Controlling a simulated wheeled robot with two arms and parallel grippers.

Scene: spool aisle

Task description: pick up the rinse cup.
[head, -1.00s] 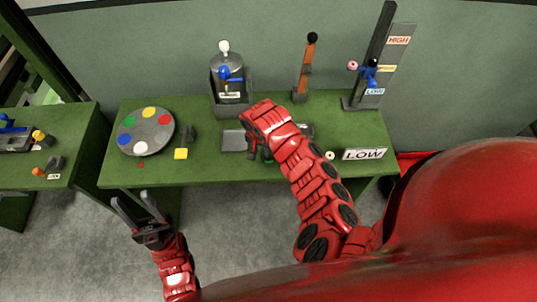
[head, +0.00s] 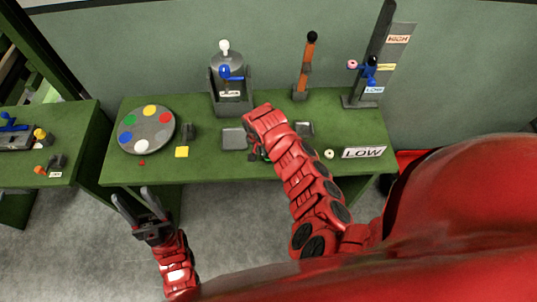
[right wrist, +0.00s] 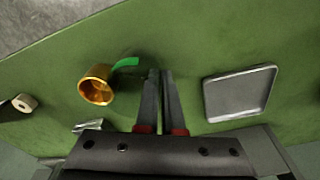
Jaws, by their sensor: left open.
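The rinse cup is likely the golden cup (right wrist: 96,85) with a green handle (right wrist: 126,63) in the right wrist view. It stands on the green table, left of my right gripper (right wrist: 160,73) and apart from it. The right fingers point down at the table, close together with nothing seen between them. In the head view my right arm covers most of the cup; a bit of green shows by the wrist. My left gripper (head: 131,194) is open and empty, in front of the table's front edge.
A grey tray (right wrist: 239,93) lies right of the right fingers.

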